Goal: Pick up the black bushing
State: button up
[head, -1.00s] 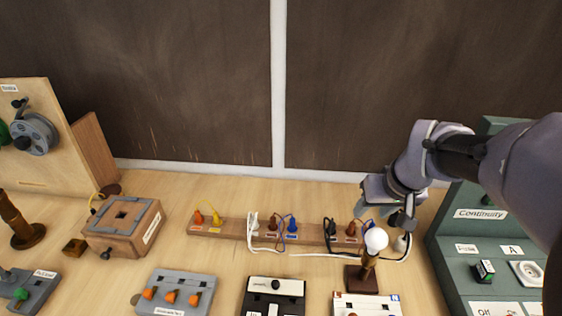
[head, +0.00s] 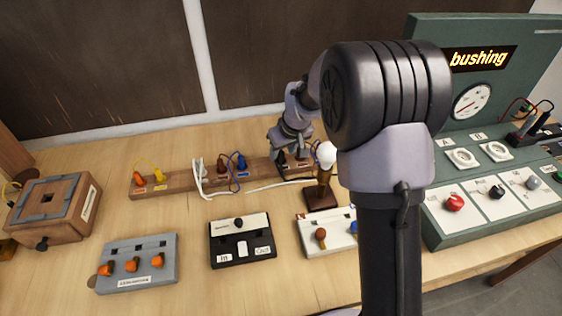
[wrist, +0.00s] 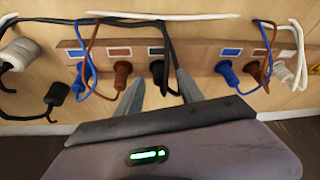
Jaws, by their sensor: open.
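A black piece that looks like the black bushing (wrist: 157,72) stands in the wooden rack (wrist: 195,53), right of a brown piece (wrist: 122,72) in the wrist view. My gripper (wrist: 160,88) is open, with one finger on each side of the black piece; I cannot tell whether they touch it. A black cable runs up from the piece. In the head view my gripper (head: 290,153) is over the right part of the rack (head: 176,183), and the arm hides part of it. The display sign (head: 479,58) reads "bushing".
Blue (wrist: 228,72) and brown pieces with looping wires stand close by in the rack. White cables cross the rack's far side in the wrist view. A lamp with a white bulb (head: 326,154) stands close to my arm. Switch boxes (head: 138,262) stand in front.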

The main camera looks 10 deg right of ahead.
jog(key=shift+x, duration=1.1)
jog(key=shift+r, duration=0.15)
jog(key=shift+s, duration=0.1)
jog(key=shift+c, duration=1.4)
grip_shut()
